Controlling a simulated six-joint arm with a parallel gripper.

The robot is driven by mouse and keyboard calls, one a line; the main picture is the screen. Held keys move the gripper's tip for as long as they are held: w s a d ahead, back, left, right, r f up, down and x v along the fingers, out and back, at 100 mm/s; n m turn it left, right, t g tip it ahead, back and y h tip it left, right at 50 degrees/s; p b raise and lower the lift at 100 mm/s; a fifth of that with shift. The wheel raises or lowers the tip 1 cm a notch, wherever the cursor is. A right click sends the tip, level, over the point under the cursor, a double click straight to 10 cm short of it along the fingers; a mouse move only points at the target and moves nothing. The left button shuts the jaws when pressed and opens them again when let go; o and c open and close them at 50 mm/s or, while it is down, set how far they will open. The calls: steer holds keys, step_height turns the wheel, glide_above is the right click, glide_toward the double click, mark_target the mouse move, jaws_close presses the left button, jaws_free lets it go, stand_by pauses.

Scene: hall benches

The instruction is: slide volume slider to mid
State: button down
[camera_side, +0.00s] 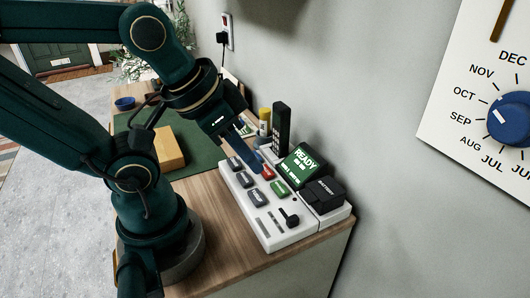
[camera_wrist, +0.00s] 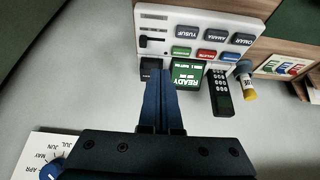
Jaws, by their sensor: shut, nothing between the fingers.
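The white answering machine (camera_side: 267,230) sits on the wooden bench against the wall; it also shows in the wrist view (camera_wrist: 190,17). Its volume slider is a black knob (camera_side: 291,217) near the front end of the panel. In the wrist view the knob (camera_wrist: 143,41) shows at the panel's left; its exact place along its track is hard to tell. My gripper (camera_side: 254,165) is shut and empty, with its blue fingers over the machine's back edge, by the coloured buttons. In the wrist view the fingertips (camera_wrist: 160,73) point toward the machine, apart from the slider.
A green READY screen (camera_side: 302,164) and a black battery block (camera_side: 323,191) stand along the machine's wall side. A black handset (camera_side: 281,130) and a yellow bottle (camera_side: 264,124) stand behind. A yellow box (camera_side: 169,148) lies on a green mat. A month dial (camera_side: 511,120) hangs on the wall.

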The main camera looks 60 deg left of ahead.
steer(key=c, duration=0.9)
jaws_free()
steer(key=shift+o, duration=0.5)
steer(key=shift+w+r, duration=0.4)
steer(key=shift+r, duration=0.05)
steer(key=g, duration=0.5)
glide_above(293, 218)
step_height(293, 218, down, 7)
steer(key=shift+w+f, duration=0.1)
steer(key=shift+w, duration=0.05)
steer(key=shift+f+g, duration=0.3)
steer(key=shift+f, duration=2.5)
jaws_close()
